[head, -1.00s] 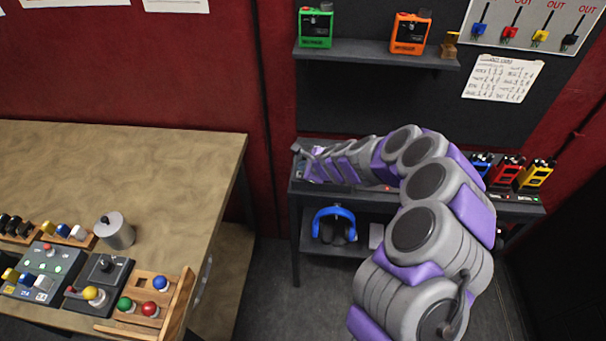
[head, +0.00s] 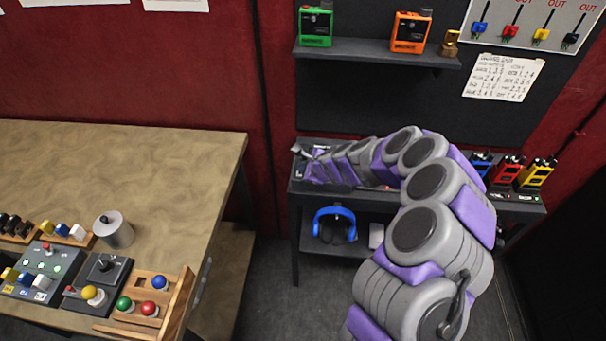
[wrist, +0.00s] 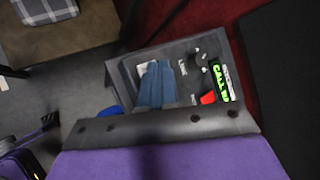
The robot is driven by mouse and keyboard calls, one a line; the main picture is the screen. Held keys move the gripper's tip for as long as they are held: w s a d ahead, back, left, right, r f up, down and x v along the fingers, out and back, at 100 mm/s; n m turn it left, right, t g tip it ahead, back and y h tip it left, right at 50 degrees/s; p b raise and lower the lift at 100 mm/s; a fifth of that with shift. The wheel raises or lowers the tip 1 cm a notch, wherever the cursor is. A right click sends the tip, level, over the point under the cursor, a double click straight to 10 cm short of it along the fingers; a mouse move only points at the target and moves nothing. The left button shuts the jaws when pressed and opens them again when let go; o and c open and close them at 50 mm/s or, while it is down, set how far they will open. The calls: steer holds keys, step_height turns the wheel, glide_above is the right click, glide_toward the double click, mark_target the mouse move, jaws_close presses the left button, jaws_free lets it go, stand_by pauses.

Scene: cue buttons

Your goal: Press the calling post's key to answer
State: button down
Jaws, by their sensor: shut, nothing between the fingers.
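The dark bench (head: 296,188) stands against the back wall, and my arm reaches over its left end. My gripper (head: 300,151) is small there and partly hidden by my own wrist. In the wrist view my gripper (wrist: 154,66) shows as two blue-grey fingers lying together, empty, over a dark panel (wrist: 128,72). On the panel's right side are a lit green CALL sign (wrist: 219,82), a red key-like part (wrist: 208,98) and a black round part (wrist: 199,60). The fingers are left of these. I cannot tell whether they touch the panel.
A blue headset (head: 335,222) lies on the bench's lower shelf. Red (head: 507,172) and yellow (head: 537,174) handsets stand at its right end. A wall shelf (head: 375,54) is above. A wooden table (head: 120,165) with control boxes stands left, with clear floor between.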

steer(key=shift+f+b, duration=0.3)
steer(key=shift+f, duration=0.1)
stand_by(0.7)
steer(key=shift+r, duration=0.1)
steer(key=shift+r+p, duration=0.7)
steer(key=shift+r, duration=0.05)
steer(key=shift+r+p, duration=2.15)
steer(key=shift+r, duration=0.35)
